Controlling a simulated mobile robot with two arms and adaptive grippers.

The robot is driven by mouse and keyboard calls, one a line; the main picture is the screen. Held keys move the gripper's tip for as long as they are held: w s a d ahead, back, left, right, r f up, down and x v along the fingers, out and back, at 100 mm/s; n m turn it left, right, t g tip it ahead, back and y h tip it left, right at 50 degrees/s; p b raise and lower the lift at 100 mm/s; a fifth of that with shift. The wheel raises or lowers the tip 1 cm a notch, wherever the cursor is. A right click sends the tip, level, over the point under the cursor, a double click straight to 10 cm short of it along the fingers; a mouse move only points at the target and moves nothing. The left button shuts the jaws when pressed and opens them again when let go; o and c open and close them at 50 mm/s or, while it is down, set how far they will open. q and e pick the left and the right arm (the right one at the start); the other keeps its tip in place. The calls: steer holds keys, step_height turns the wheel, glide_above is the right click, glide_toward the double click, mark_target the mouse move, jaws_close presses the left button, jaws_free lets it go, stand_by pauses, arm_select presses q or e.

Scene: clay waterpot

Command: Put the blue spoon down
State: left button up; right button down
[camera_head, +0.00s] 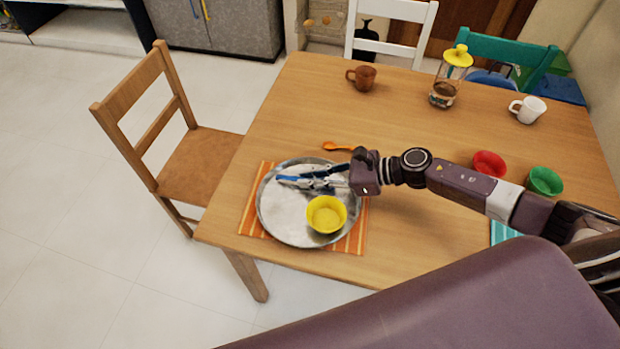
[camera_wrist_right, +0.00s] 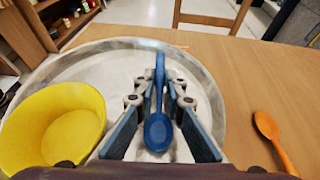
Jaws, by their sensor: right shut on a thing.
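The blue spoon (camera_wrist_right: 158,132) lies between the fingers of my right gripper in the right wrist view, its bowl toward the wrist and its handle pointing away. My right gripper (camera_head: 291,182) is shut on it, over the round metal tray (camera_head: 280,218); it also shows in the right wrist view (camera_wrist_right: 160,95). In the head view the fingers partly hide the spoon. I cannot tell whether the spoon touches the tray. My left gripper is not in view.
A yellow bowl (camera_head: 326,215) stands on the tray, close to the gripper. The tray rests on an orange striped mat (camera_head: 250,220). An orange spoon (camera_head: 337,147) lies on the wooden table behind. Red (camera_head: 489,163) and green (camera_head: 545,181) bowls stand right, near my arm.

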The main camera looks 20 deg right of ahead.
steer(key=shift+f, duration=0.3)
steer(key=shift+f, duration=0.15)
steer(key=c, duration=2)
jaws_free()
steer(key=shift+r, duration=0.25)
steer(key=b+v, duration=0.1)
steer(key=v, duration=0.4)
steer(key=b+v, duration=0.1)
steer(key=v, duration=0.4)
steer(key=shift+s+d+f, duration=0.1)
steer(key=shift+s+d, duration=0.1)
steer(key=shift+d, duration=0.1)
steer(key=shift+s+d+r, duration=0.3)
steer(key=shift+d+r, duration=0.15)
steer(key=shift+d, duration=0.05)
